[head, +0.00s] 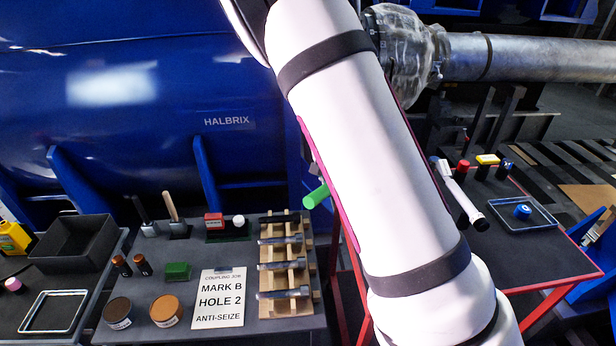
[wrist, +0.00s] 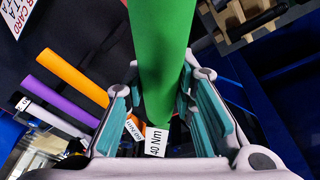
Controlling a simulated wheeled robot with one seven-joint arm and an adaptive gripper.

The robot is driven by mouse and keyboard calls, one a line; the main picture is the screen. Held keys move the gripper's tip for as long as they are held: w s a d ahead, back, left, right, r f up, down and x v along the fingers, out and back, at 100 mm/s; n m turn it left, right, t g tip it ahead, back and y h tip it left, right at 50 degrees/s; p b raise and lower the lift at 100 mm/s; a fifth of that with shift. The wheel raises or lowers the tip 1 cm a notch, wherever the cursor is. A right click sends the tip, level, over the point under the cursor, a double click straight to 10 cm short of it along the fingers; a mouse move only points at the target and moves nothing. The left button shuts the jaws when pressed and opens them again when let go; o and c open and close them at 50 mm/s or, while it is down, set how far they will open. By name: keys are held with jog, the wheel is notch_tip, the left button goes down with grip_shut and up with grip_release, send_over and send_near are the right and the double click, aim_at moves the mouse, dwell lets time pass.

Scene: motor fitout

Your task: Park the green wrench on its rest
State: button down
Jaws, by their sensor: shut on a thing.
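The green wrench (wrist: 163,50) shows in the wrist view as a thick green handle between the teal pads of my gripper (wrist: 166,74), which is shut on it. In the head view a short green end of the wrench (head: 316,196) sticks out left of my arm. My arm hides the gripper and most of the wrench there. Orange (wrist: 72,77), purple (wrist: 67,102) and white (wrist: 55,118) handles lie side by side in the wrist view. A white "40 Nm" tag (wrist: 156,142) shows below the green handle. I cannot tell which support is the green wrench's rest.
In the head view a wooden rack (head: 310,303) holds several dark metal pieces, beside a "MARK B HOLE 2" card (head: 218,298). A black bin (head: 70,248) stands left. A red-edged table (head: 545,258) with a small tray (head: 538,224) is right. A blue machine (head: 110,120) fills the back.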

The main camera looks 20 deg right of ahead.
jog(key=d+f+n+t+h+b, duration=0.1)
jog(key=d+f+n+t+b, duration=0.1)
jog(key=d+n, duration=0.6)
jog(key=shift+w+d+t+b, duration=0.45)
jog(key=shift+d+t+b, duration=0.3)
jog(key=shift+d, duration=0.25)
jog(key=shift+f, duration=0.15)
jog(key=shift+f+b, duration=2.6)
jog(key=shift+f, duration=0.25)
jog(key=shift+f+b, duration=1.35)
jog(key=shift+f, duration=0.1)
jog(key=c, duration=1.2)
grip_release()
jog(key=shift+s, duration=0.1)
jog(key=shift+c, duration=0.2)
jog(key=shift+f, duration=0.1)
